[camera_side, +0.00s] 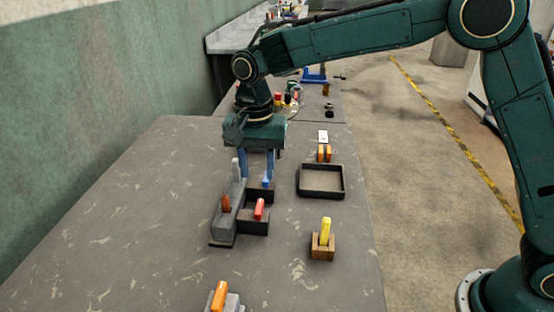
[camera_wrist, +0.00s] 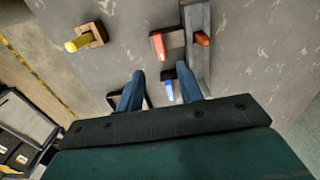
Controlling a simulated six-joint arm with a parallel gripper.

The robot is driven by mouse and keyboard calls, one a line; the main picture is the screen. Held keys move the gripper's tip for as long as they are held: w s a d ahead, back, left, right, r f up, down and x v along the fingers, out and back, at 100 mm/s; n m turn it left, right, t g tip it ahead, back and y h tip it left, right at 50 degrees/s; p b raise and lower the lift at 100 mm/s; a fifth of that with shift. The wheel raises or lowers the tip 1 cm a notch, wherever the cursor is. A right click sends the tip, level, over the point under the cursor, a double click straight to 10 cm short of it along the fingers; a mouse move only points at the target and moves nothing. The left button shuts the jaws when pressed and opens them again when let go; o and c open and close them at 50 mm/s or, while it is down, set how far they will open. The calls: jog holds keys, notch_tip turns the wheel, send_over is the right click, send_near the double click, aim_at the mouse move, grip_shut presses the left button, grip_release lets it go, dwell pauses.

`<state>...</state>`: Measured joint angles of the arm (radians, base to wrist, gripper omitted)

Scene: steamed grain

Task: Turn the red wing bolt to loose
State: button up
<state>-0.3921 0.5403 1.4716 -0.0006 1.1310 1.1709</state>
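A red upright piece (camera_side: 259,209), which looks like the red wing bolt, stands in a dark, low-walled fixture (camera_side: 254,229). It also shows in the wrist view (camera_wrist: 157,46), beyond my fingertips. A second, darker orange-red piece (camera_side: 226,203) sits on the grey block at the fixture's left; in the wrist view it is to the right (camera_wrist: 202,39). My gripper (camera_side: 256,178) points down over the rear of the fixture, behind the red piece. Its two blue fingers are apart in the wrist view (camera_wrist: 160,70), with nothing held. A blue piece (camera_wrist: 169,90) shows between them.
A grey upright post (camera_side: 236,168) rises close to my left finger. A yellow piece in a wooden block (camera_side: 322,246) and an empty black tray (camera_side: 321,195) lie to the right. An orange piece (camera_side: 219,296) stands nearest the camera. The table's left part is clear.

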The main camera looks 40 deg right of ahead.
aim_at(259, 206)
notch_tip(259, 206, down, 10)
jog(key=shift+r, duration=0.1)
dwell(0.4)
grip_shut()
